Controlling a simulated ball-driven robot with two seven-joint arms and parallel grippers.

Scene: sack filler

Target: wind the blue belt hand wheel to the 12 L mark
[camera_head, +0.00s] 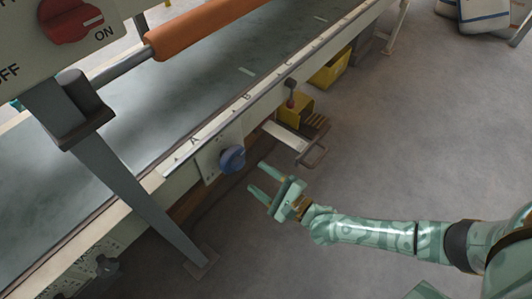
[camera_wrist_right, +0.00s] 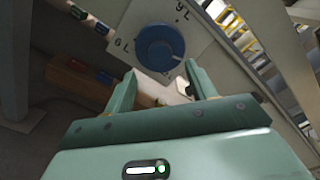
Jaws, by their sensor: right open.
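The blue hand wheel (camera_head: 232,159) sits on a pale dial plate (camera_head: 208,160) on the side of the conveyor. In the right wrist view the blue wheel (camera_wrist_right: 160,48) is ahead of the fingers, with marks reading 6 L and 9 L on the plate (camera_wrist_right: 190,15) around it. A small white mark shows at the wheel's lower right edge. I cannot see a 12 L mark clearly. My right gripper (camera_head: 257,179) is open and empty, just right of and below the wheel, apart from it. My left gripper is not in view.
The conveyor belt (camera_head: 190,100) runs diagonally, with an orange roller (camera_head: 200,27) above it. A grey post (camera_head: 130,180) stands left of the wheel.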

